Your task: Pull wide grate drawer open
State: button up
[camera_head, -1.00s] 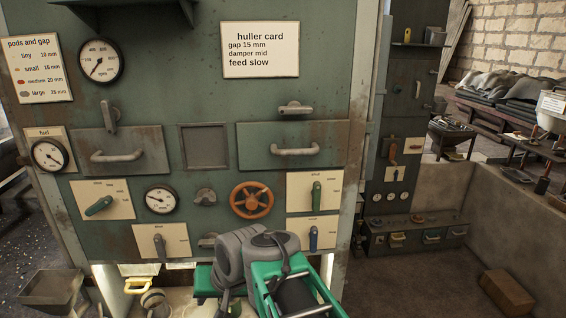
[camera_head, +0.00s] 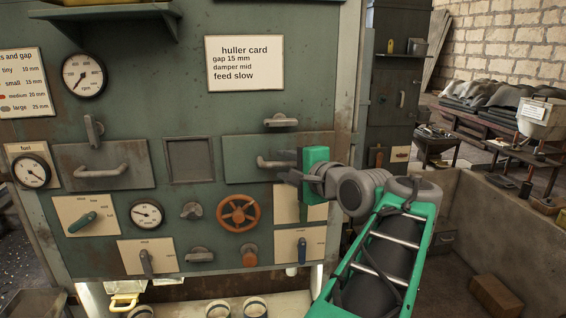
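Two drawers with grey bar handles are set in the green machine front. The right one (camera_head: 240,173) looks the wider and seems flush with the panel; I take it as the wide grate drawer. The left end of its handle (camera_head: 266,163) shows, while my gripper hides the right end. My gripper (camera_head: 287,175), with a green body and grey fingers, is at that right end. Whether the fingers are open or shut on the handle cannot be told. The latch (camera_head: 281,121) above this drawer lies horizontal, clear of its front.
The left drawer (camera_head: 72,175) has an upright latch (camera_head: 93,131) reaching its top edge. An orange handwheel (camera_head: 238,213), gauges and levers sit below the drawers. A shelf (camera_head: 105,15) juts out at upper left. A low wall (camera_head: 490,195) stands at right.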

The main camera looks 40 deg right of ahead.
jog(key=shift+x, duration=0.85)
jog(key=shift+c, duration=0.4)
grip_shut()
dwell(0.4)
